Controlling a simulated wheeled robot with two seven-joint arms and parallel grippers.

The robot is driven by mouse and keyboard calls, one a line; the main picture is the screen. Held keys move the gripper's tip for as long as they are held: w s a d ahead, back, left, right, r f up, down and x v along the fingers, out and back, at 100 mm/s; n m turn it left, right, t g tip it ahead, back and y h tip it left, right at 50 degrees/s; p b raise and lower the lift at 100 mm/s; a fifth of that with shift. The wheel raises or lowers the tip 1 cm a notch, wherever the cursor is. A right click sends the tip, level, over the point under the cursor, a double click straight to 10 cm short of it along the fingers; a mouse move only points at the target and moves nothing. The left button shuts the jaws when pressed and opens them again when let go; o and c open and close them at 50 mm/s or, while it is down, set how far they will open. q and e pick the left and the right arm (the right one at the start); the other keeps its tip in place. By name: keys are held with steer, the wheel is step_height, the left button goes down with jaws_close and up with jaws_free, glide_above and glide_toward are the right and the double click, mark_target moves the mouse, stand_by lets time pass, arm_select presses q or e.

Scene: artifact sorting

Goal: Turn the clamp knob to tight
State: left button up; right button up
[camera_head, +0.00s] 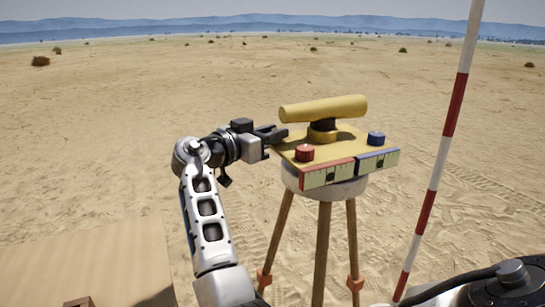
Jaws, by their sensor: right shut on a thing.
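A yellow surveying instrument stands on a wooden tripod, with a yellow sighting tube (323,108) above a flat yellow plate (345,146). A red knob (305,152) and a blue knob (376,138) sit on the plate above red-edged and blue-edged scale panels. My right gripper (272,133) reaches in from the left at the plate's left edge. Its dark fingers are shut there, and they hide what they hold, which seems to be the clamp knob. The knob's turn position cannot be read. My left gripper is not in view.
The tripod legs (322,250) spread below the plate. A red and white striped pole (440,150) leans close on the right. A tan flat surface (110,255) fills the lower left. Open sand lies beyond.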

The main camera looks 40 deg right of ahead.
steer(key=m+g+b, duration=0.2)
steer(key=shift+w+f+g+b, duration=0.15)
steer(key=shift+f+g+b, duration=0.1)
steer(key=shift+g+b, duration=0.15)
steer(key=shift+r+m+g+y+b, duration=0.1)
steer(key=shift+m+g+y+b, duration=0.25)
steer(key=shift+g, duration=0.45)
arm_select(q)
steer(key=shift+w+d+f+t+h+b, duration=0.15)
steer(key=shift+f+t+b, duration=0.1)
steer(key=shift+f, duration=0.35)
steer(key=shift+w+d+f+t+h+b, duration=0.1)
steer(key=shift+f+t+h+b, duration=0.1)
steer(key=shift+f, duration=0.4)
arm_select(e)
steer(key=shift+w+d+r+m+g+y, duration=0.1)
steer(key=shift+m+g+y, duration=0.2)
steer(key=shift+m+g, duration=0.45)
steer(key=shift+w+r+m+g+y, duration=0.1)
steer(key=shift+m+g+y, duration=0.15)
steer(key=shift+m+g, duration=0.5)
steer(key=shift+g+y, duration=0.3)
steer(key=shift+g, duration=0.5)
steer(key=o, duration=1)
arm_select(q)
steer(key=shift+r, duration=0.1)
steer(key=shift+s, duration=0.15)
arm_select(e)
steer(key=shift+t, duration=0.4)
